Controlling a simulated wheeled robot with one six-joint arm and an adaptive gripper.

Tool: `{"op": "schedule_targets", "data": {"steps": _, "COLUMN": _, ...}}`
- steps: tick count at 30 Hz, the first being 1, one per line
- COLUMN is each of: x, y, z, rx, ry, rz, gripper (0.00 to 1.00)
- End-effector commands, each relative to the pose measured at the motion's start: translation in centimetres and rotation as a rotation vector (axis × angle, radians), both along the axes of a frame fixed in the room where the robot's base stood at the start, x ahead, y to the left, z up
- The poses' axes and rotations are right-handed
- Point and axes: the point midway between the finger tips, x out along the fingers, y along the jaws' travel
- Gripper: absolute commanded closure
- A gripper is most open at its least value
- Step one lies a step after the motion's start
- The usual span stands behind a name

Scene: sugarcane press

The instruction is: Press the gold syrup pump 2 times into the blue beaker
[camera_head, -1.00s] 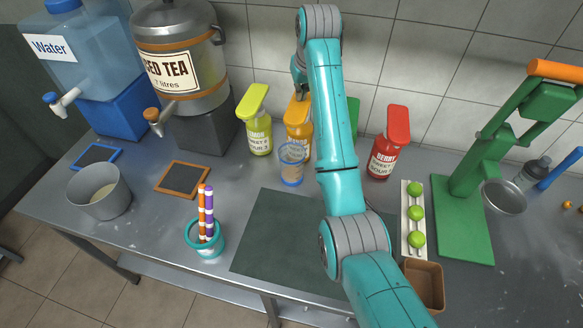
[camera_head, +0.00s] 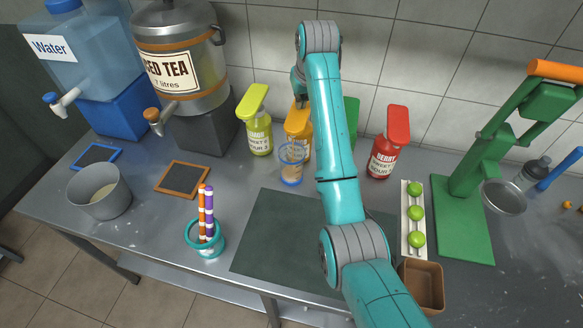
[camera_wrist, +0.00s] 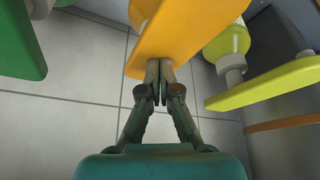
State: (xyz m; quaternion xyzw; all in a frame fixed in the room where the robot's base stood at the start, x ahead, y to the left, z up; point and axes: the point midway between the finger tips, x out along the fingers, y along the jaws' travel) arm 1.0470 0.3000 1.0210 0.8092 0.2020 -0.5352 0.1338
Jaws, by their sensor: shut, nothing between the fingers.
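The gold syrup pump (camera_head: 297,124) stands at the back of the counter, partly hidden by my arm. The blue beaker (camera_head: 291,178), clear with a blue rim and base, stands upright in front of it, under its spout side. My gripper (camera_head: 298,100) is shut and empty at the top of the gold pump's head. In the wrist view, the closed fingertips (camera_wrist: 160,78) meet the orange-gold pump head (camera_wrist: 188,38) and appear to touch it. The beaker is not visible in the wrist view.
A yellow-green pump (camera_head: 258,125) stands close on the left. A green pump (camera_head: 352,118) is mostly hidden behind my arm, and a red pump (camera_head: 388,150) stands to the right. A dark mat (camera_head: 275,240) lies in front.

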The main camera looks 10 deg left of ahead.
Motion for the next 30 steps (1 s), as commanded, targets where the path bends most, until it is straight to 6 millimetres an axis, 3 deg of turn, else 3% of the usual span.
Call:
{"op": "schedule_targets", "data": {"steps": 11, "x": -0.1, "y": 0.0, "z": 0.0, "rx": -0.002, "ry": 0.004, "rz": 0.000, "gripper": 1.00}}
{"op": "schedule_targets", "data": {"steps": 30, "x": 0.0, "y": 0.0, "z": 3.3, "rx": -0.001, "ry": 0.003, "rz": 0.000, "gripper": 1.00}}
